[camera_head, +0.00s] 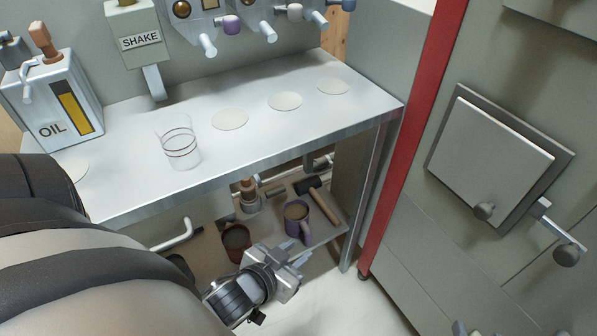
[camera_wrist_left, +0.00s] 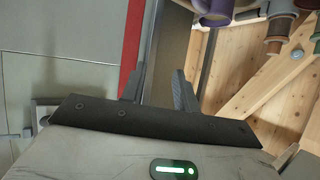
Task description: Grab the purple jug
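The purple jug (camera_head: 297,220) stands upright on the lower shelf under the metal counter, with brownish contents showing at its top. My left gripper (camera_head: 294,260) is just in front of and below the jug in the head view, with its fingers apart and nothing between them. In the left wrist view the two fingers (camera_wrist_left: 160,88) are spread and empty. A purple jug (camera_wrist_left: 214,10) is cut off by the top edge there, beyond the fingers and to their right. My right gripper is not clearly seen in either view.
A dark red-brown mug (camera_head: 236,240) stands left of the jug on the lower shelf, and a hammer (camera_head: 318,200) lies to its right. The counter edge (camera_head: 250,160) overhangs the shelf. A red post (camera_head: 412,130) and a table leg (camera_head: 362,200) stand to the right.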

